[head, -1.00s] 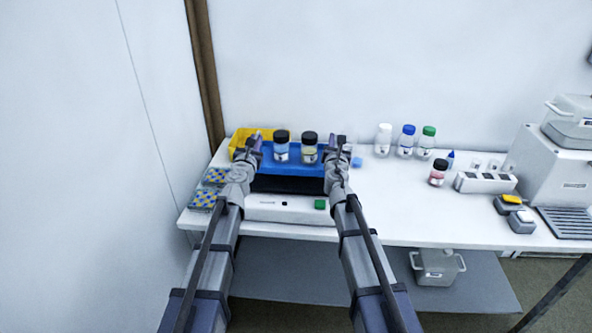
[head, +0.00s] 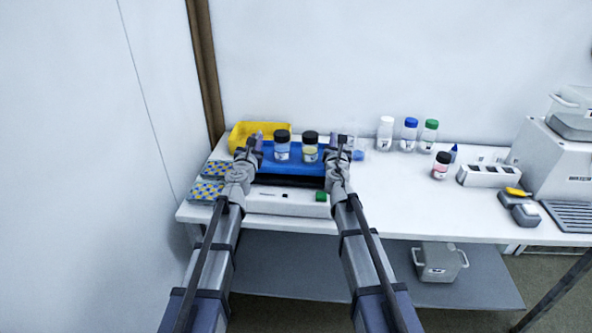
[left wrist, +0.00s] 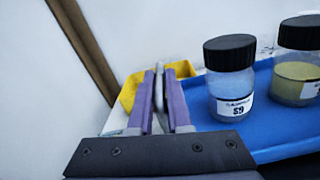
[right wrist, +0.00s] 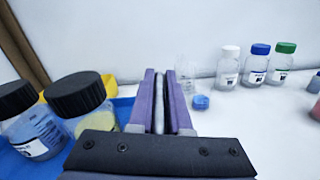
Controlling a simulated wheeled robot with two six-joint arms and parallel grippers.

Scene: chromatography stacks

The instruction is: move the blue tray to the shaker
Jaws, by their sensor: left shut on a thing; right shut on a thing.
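The blue tray (head: 296,167) carries two black-capped jars, one with blue contents (head: 282,148) and one with yellow contents (head: 310,149). It is above the back part of the shaker (head: 280,201), a white box with a dark top and a green button. My left gripper (head: 254,142) is shut on the tray's left end, and my right gripper (head: 343,146) is shut on its right end. Both jars stand upright. I cannot tell whether the tray touches the shaker's dark top.
A yellow bin (head: 248,131) stands behind the tray at left. Patterned blue-yellow boxes (head: 206,191) lie left of the shaker. A clear glass item and blue cap (right wrist: 200,102) are to the right. Several bottles (head: 410,135) stand further right. The table's middle front is clear.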

